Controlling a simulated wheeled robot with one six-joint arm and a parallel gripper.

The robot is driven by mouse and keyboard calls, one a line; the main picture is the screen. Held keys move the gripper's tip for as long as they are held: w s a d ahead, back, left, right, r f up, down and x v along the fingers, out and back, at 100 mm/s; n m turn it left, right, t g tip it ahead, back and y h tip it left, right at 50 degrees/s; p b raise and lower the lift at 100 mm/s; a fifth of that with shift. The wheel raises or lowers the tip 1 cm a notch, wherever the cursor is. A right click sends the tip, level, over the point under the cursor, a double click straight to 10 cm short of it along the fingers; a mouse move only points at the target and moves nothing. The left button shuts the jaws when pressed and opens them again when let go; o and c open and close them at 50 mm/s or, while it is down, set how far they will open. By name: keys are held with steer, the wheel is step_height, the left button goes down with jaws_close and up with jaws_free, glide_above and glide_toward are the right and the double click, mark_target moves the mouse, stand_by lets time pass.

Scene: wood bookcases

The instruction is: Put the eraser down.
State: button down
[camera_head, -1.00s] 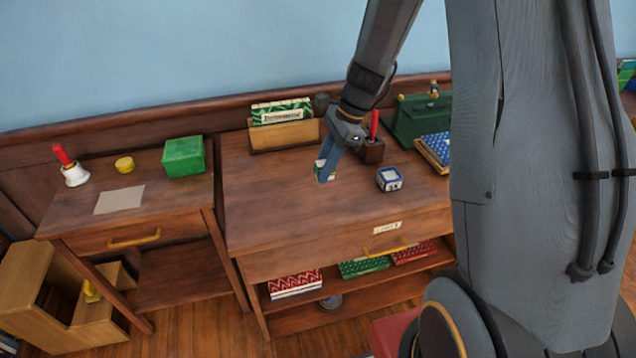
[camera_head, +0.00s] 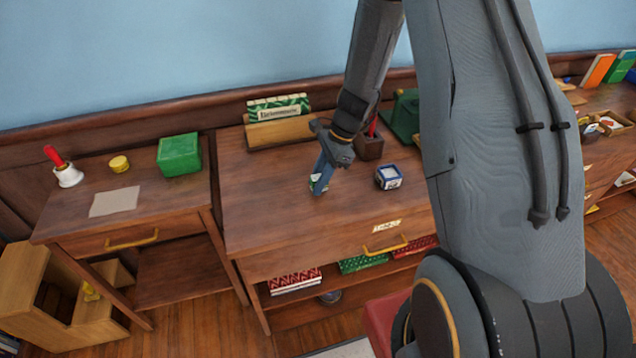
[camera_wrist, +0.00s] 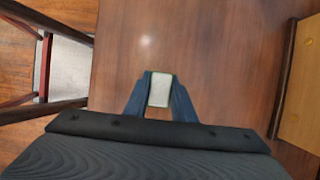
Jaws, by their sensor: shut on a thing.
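My gripper (camera_head: 320,178) is over the middle desk's top (camera_head: 262,195), its blue fingers pointing down. It is shut on the eraser (camera_head: 316,184), a small block with white and green on it, partly hidden by the fingers in the head view. In the wrist view the eraser (camera_wrist: 160,90) shows as a pale block with a dark edge between the two fingertips, with bare wood around it. I cannot tell whether its underside touches the desk.
A blue and white cube (camera_head: 388,177) stands right of my gripper. A dark pen holder (camera_head: 369,148) and a wooden card rack (camera_head: 283,134) stand behind. A smaller desk at left bears a green box (camera_head: 180,155), a yellow tin and a bell. The desk's front left is clear.

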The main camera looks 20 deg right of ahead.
steer(key=shift+f, duration=0.7)
steer(key=shift+f, duration=0.1)
steer(key=c, duration=1.5)
jaws_free()
steer(key=b+v, duration=0.3)
steer(key=v, duration=0.8)
steer(key=s+a+r+n+h, duration=0.1)
steer(key=s+n, duration=0.4)
steer(key=n, duration=0.1)
steer(key=s+a+r+n+t+h, duration=0.1)
steer(key=s+r+n+h, duration=0.1)
steer(key=s+n, duration=0.4)
steer(key=s+a+r+n+h, duration=0.1)
steer(key=s+a+r+n, duration=0.1)
steer(key=s+n, duration=0.4)
steer(key=shift+s+a+r+h, duration=0.1)
steer(key=shift+s+r+h, duration=0.1)
steer(key=shift+h, duration=0.1)
